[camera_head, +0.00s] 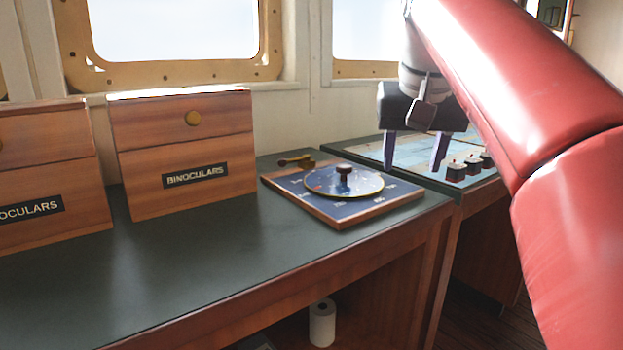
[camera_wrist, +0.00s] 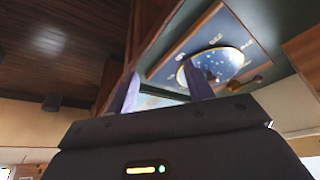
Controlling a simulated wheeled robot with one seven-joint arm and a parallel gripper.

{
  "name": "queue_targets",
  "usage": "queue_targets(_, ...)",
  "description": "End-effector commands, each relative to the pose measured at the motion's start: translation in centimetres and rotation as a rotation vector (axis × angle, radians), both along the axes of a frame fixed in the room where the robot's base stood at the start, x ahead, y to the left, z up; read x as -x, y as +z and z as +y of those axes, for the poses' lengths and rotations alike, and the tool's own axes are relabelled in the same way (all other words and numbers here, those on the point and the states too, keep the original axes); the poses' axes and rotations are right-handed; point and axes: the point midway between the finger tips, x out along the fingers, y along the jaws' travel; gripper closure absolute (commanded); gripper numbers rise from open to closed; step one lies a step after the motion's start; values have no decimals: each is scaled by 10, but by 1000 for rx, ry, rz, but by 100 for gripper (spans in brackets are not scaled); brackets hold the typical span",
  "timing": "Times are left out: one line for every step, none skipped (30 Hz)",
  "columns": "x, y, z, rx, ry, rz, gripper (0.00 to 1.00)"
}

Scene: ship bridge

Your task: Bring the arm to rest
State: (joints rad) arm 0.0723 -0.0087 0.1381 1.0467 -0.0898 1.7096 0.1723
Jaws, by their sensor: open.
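My gripper (camera_head: 415,155) hangs above the right end of the counter in the head view, its two fingers pointing down and spread apart. It is open with nothing between the fingers. In the wrist view its fingers (camera_wrist: 160,95) also show apart and empty. My red arm comes in from the right side of the head view and reaches up and over to the wrist. The fingers overlap the chart surface (camera_head: 375,150) in the picture; I cannot tell how high above it they are.
A blue board with a round dial and knob (camera_head: 343,183) lies left of the gripper, a brass handle (camera_head: 296,161) behind it. Several small dark knobs (camera_head: 456,171) stand to the right. Two wooden binoculars boxes (camera_head: 185,150) stand at left. The front counter (camera_head: 150,275) is clear.

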Motion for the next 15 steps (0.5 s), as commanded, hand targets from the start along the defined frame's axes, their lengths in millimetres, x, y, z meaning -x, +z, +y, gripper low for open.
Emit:
queue_targets(4,-4,1,3,4,-1,48)
queue_targets(5,-6,1,4,6,-1,48)
queue_targets(7,-9,1,6,10,-3,48)
queue_targets(9,-12,2,8,13,-5,48)
queue_targets(11,-16,2,9,17,-5,48)
queue_targets(15,-20,2,12,22,-8,48)
queue_targets(17,-24,3,13,25,-8,48)
queue_targets(20,-28,3,15,29,-11,48)
queue_targets(24,-35,3,17,34,-11,48)
queue_targets(28,-40,3,18,38,-14,48)
queue_targets(31,-46,3,20,42,-16,48)
queue_targets(37,-55,2,22,46,-19,48)
queue_targets(42,-62,2,24,52,-21,48)
queue_targets(48,-71,2,25,58,-25,48)
queue_targets(56,-84,1,26,65,-29,48)
